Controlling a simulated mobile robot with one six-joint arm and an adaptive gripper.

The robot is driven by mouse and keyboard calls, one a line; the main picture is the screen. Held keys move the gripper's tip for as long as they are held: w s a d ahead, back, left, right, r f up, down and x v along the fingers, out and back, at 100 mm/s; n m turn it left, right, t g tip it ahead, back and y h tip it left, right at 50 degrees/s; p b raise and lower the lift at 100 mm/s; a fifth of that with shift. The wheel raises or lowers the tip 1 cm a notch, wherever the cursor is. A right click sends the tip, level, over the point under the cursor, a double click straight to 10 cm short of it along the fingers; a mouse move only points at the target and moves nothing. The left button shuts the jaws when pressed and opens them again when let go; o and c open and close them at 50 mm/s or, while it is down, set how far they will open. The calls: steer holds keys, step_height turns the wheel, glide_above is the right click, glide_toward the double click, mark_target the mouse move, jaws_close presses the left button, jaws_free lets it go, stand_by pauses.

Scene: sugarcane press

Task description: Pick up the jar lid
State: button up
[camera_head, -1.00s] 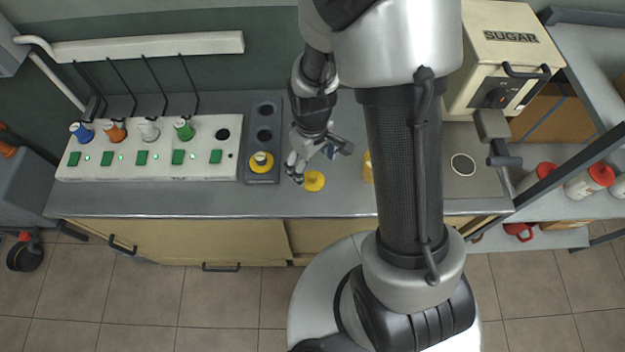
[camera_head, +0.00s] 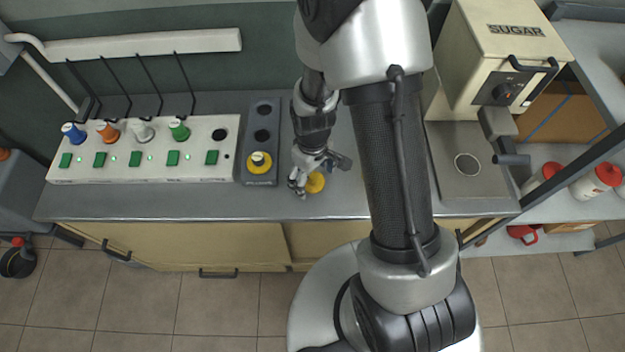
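A flat yellow jar lid (camera_head: 316,184) lies on the grey counter, right of the dark holder strip. My gripper (camera_head: 318,172) is just above and behind it, and its fingers look spread apart. One finger covers the left edge of the lid. I cannot tell whether any finger touches it. Nothing shows held in the gripper.
The dark holder strip (camera_head: 262,120) has a yellow-ringed piece (camera_head: 259,162) in its front hole. A white panel (camera_head: 140,165) with green buttons and coloured knobs is at left. The cream SUGAR machine (camera_head: 505,55) stands at right. The counter in front of the lid is clear.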

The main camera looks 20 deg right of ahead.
steer(key=c, duration=0.8)
steer(key=shift+c, duration=0.2)
